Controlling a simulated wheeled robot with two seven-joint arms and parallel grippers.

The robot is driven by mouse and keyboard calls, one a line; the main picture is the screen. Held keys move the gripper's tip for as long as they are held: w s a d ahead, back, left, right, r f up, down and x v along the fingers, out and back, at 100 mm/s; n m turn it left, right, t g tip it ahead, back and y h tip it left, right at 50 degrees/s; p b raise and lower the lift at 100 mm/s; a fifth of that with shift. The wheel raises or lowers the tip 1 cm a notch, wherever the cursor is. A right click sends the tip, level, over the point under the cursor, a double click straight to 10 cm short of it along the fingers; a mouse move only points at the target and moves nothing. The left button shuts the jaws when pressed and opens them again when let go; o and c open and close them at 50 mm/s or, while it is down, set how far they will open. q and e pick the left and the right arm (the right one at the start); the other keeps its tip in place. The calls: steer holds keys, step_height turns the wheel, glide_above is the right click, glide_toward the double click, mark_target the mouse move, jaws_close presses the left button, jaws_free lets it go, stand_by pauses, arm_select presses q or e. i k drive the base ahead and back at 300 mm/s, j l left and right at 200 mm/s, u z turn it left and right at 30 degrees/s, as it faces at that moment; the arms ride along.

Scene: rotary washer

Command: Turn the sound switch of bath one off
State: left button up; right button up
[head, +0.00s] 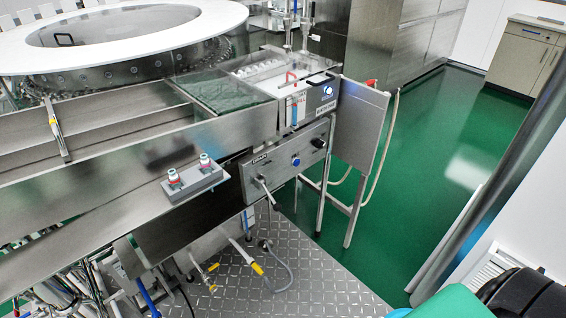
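The bath unit (262,72) stands at the end of the steel counter, with a dark front plate (321,97) bearing small, unreadable lettering and a round white-and-blue element (327,90). Below it, a steel control panel (274,168) carries a small dark label (260,158), a blue round knob or button (295,161) and a dark knob (318,143). A lever-like fitting (262,183) sits at the panel's lower left. I cannot tell which of these is the sound switch or how it is set. Neither of my grippers is in view.
A grey block with two red-and-white knobs (194,177) sits on the counter's front ledge. A steel side plate on legs (356,125) stands right of the bath, with a hose beside it. Hoses and yellow-handled valves hang below. The green floor (440,150) is clear at right.

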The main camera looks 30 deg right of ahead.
mark_target(320, 144)
steer(key=i+z, duration=0.1)
steer(key=z, duration=0.6)
